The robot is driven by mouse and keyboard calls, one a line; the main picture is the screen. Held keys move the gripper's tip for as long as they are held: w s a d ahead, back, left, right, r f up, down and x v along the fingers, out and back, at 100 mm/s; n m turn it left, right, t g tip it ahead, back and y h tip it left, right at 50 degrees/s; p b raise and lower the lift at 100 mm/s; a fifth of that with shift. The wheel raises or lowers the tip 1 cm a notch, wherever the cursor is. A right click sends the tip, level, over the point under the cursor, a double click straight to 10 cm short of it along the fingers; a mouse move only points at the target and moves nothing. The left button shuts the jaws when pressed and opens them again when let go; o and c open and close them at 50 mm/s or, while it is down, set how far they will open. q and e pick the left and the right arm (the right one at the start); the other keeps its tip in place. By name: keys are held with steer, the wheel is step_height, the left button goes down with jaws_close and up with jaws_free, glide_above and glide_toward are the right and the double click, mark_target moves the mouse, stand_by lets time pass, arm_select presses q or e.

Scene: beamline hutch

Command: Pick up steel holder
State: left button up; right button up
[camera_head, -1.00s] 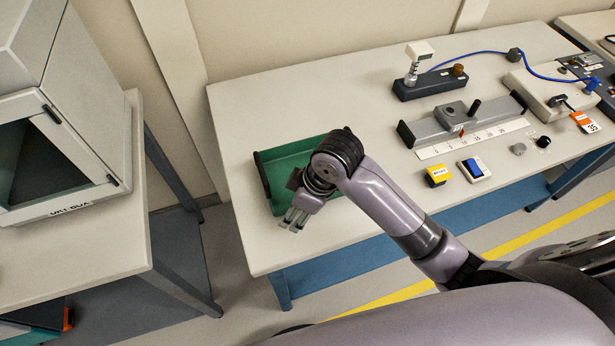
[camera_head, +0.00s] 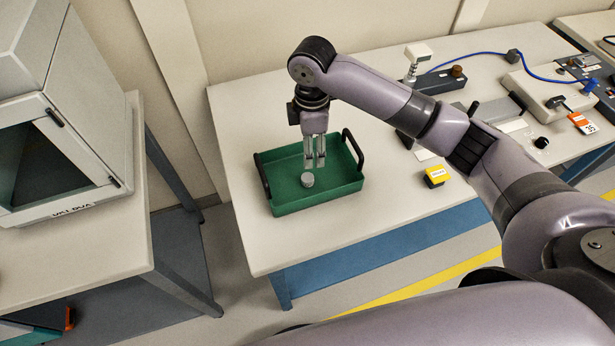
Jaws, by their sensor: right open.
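A small grey, metal-looking cylinder (camera_head: 307,180), which may be the steel holder, stands in the green tray (camera_head: 335,192). My right gripper (camera_head: 315,164) points down over the tray, its fingers a little apart with nothing between them. Its fingertips are just above and to the right of the cylinder in the picture; I cannot tell whether they touch it. My right arm covers part of the bench right of the tray, so small items there are hidden. My left gripper is not in view.
The tray has two black handles (camera_head: 354,148). A yellow block (camera_head: 436,176), a black knob (camera_head: 541,142) and a dark base with a post (camera_head: 428,86) stand on the bench (camera_head: 250,100). A grey cabinet (camera_head: 70,140) is at left.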

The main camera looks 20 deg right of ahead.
glide_above(309, 177)
steer(key=f, duration=0.6)
steer(key=shift+s+d+f+p, duration=0.1)
steer(key=shift+d+p, duration=0.1)
steer(key=shift+p, duration=0.2)
step_height(309, 177, down, 4)
steer(key=shift+a+f+p, duration=0.1)
steer(key=shift+a+p, duration=0.05)
steer(key=shift+p, duration=0.45)
steer(key=shift+f, duration=0.55)
steer(key=shift+c, duration=0.5)
jaws_close()
